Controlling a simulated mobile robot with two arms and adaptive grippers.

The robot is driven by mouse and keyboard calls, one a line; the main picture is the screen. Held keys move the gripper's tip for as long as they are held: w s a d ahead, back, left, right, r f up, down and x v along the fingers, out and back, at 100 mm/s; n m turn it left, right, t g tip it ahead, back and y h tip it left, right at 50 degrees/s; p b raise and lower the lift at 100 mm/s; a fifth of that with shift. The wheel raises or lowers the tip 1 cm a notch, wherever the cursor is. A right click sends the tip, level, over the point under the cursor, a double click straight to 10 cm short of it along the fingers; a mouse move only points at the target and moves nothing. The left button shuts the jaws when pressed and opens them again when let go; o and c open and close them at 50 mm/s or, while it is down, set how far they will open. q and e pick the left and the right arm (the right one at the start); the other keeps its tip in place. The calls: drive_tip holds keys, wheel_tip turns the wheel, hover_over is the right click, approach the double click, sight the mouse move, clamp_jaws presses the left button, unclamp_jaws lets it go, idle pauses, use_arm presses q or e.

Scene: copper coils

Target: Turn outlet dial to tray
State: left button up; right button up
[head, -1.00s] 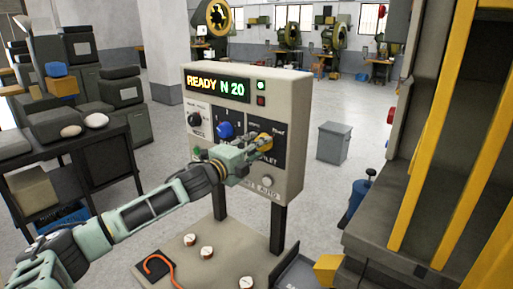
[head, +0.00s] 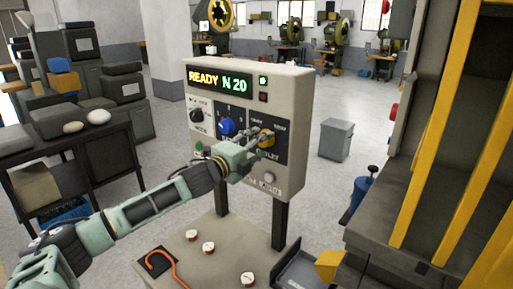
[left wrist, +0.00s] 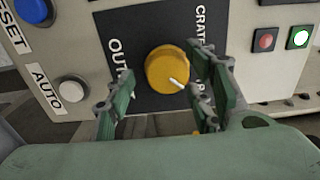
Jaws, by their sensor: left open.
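The outlet dial (head: 267,139) is a round yellow knob on a dark panel of the grey control box (head: 300,155). In the left wrist view the dial (left wrist: 166,65) carries a white pointer mark toward the lower right. A label starting "CRAT" is above right; another label is partly hidden by a finger. My left gripper (head: 259,140) is at the dial; in the left wrist view its open fingers (left wrist: 176,75) stand on either side of the knob, the right one closer. Contact cannot be told. My right gripper is not in view.
The box display (head: 218,82) reads "READY N 20". A blue knob (head: 226,127), a black knob (head: 196,116) and a white AUTO button (left wrist: 71,89) are near the dial. A yellow-railed machine stands right. A grey bin (head: 335,139) is on the floor behind.

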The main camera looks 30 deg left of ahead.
use_arm(q)
drive_tip(key=shift+s, duration=0.1)
drive_tip(key=s+a, duration=0.1)
drive_tip(key=s, duration=1)
drive_tip(key=shift+s, duration=0.35)
idle(0.5)
